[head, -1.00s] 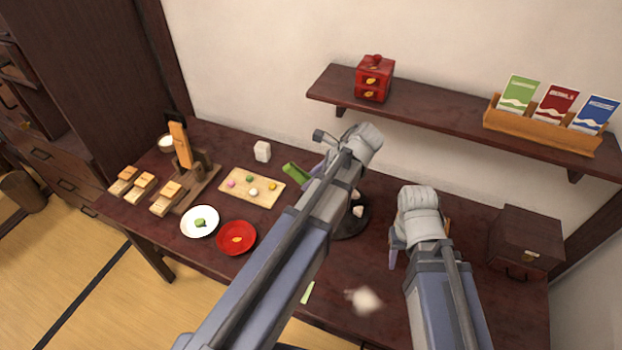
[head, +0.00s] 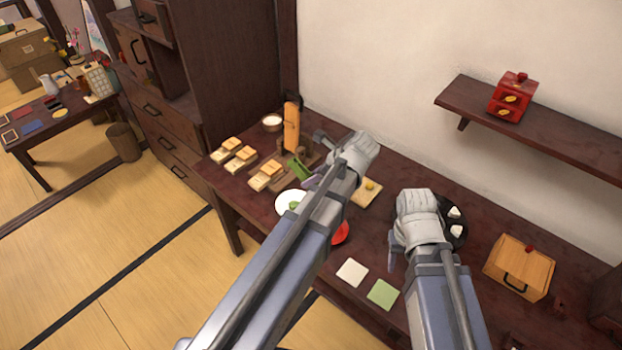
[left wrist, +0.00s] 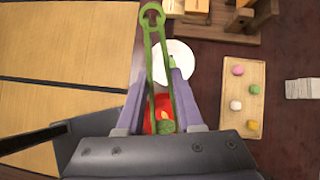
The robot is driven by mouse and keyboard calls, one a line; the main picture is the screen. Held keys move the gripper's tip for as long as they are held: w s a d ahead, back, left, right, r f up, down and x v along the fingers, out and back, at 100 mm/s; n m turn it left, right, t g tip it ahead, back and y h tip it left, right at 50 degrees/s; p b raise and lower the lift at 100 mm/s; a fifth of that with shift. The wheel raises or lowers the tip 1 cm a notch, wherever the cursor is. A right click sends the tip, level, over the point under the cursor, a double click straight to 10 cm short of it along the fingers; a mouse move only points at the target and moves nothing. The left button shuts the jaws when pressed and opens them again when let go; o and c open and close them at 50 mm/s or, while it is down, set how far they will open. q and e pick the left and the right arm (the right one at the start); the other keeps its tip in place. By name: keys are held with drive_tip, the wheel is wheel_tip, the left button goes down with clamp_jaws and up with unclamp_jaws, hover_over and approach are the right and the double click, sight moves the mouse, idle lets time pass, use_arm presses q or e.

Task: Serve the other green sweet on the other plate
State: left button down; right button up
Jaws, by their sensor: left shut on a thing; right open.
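My left gripper (head: 312,178) is shut on green tongs (head: 298,168), which also show in the left wrist view (left wrist: 151,45). A round green thing (left wrist: 165,127) shows between the tong arms; I cannot tell whether they grip it. The white plate (head: 281,203) carries a green sweet (head: 293,205). The red plate (head: 342,234) is mostly hidden by my left arm; the left wrist view shows it behind the tongs.
Wooden blocks (head: 265,176) and an upright wooden stand (head: 291,128) are at the table's left. A black round tray (head: 459,240) with white pieces and a lidded wooden box (head: 519,266) lie right. White (head: 352,272) and green (head: 383,294) squares lie at the front.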

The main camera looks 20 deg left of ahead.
use_arm(q)
drive_tip(key=shift+a, duration=0.2)
use_arm(e)
drive_tip(key=shift+a, duration=0.15)
use_arm(q)
drive_tip(key=shift+f, duration=0.1)
use_arm(e)
drive_tip(key=shift+f, duration=0.1)
wheel_tip(320, 180, down, 9)
drive_tip(key=b, duration=0.9)
use_arm(q)
wheel_tip(320, 180, down, 9)
drive_tip(key=c, duration=0.9)
unclamp_jaws()
